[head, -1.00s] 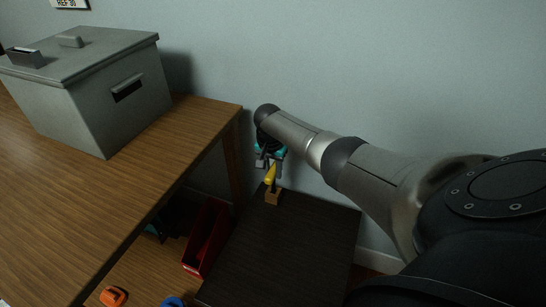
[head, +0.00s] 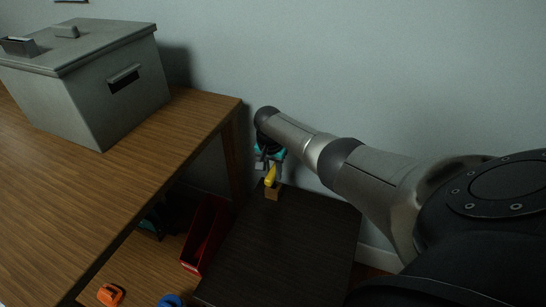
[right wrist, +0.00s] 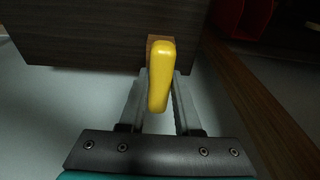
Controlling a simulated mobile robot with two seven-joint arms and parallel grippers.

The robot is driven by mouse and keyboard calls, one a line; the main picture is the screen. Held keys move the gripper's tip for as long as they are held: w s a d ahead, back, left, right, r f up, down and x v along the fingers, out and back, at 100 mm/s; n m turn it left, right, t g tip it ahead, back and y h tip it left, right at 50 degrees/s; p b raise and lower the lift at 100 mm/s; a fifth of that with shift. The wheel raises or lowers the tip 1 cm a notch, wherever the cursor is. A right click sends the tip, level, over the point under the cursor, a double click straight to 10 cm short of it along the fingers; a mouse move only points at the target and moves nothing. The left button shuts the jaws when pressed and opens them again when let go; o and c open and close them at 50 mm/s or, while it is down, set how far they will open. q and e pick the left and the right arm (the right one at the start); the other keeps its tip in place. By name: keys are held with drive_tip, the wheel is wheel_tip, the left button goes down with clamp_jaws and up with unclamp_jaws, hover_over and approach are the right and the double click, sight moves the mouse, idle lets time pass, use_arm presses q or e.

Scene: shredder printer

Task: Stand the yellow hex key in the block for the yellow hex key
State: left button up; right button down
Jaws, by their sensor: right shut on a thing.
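The yellow hex key (head: 270,176) is held upright or nearly so by my right gripper (head: 270,164), directly over the small wooden block (head: 273,192). The gripper's fingers are shut on its yellow handle. In the right wrist view the yellow handle (right wrist: 160,75) lies between the two fingers (right wrist: 160,95), with part of the block (right wrist: 151,42) showing behind it. The key's lower end is hidden, so I cannot tell how deep it sits in the block. My left gripper is not in view.
The block stands near the far edge of a dark table (head: 290,245), otherwise clear. A wooden desk (head: 150,155) with a grey lidded box (head: 105,90) is at left. A red bin (head: 205,235), an orange object (head: 110,295) and a blue one (head: 171,300) are lower down.

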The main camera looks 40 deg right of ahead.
drive_tip(key=shift+f+b, duration=0.4)
drive_tip(key=shift+f, duration=0.15)
drive_tip(key=c, duration=0.5)
unclamp_jaws()
drive_tip(key=shift+s+a+r+p, duration=0.2)
drive_tip(key=shift+a+r+p, duration=0.15)
drive_tip(key=shift+r+p, duration=1.85)
drive_tip(key=shift+s+a+r+p, duration=0.15)
drive_tip(key=shift+a+r+p, duration=0.15)
drive_tip(key=shift+r+p, duration=1.9)
drive_tip(key=shift+s+a+r+p, duration=0.3)
drive_tip(key=shift+r+p, duration=0.9)
drive_tip(key=shift+r, duration=1.95)
drive_tip(key=shift+w, duration=0.1)
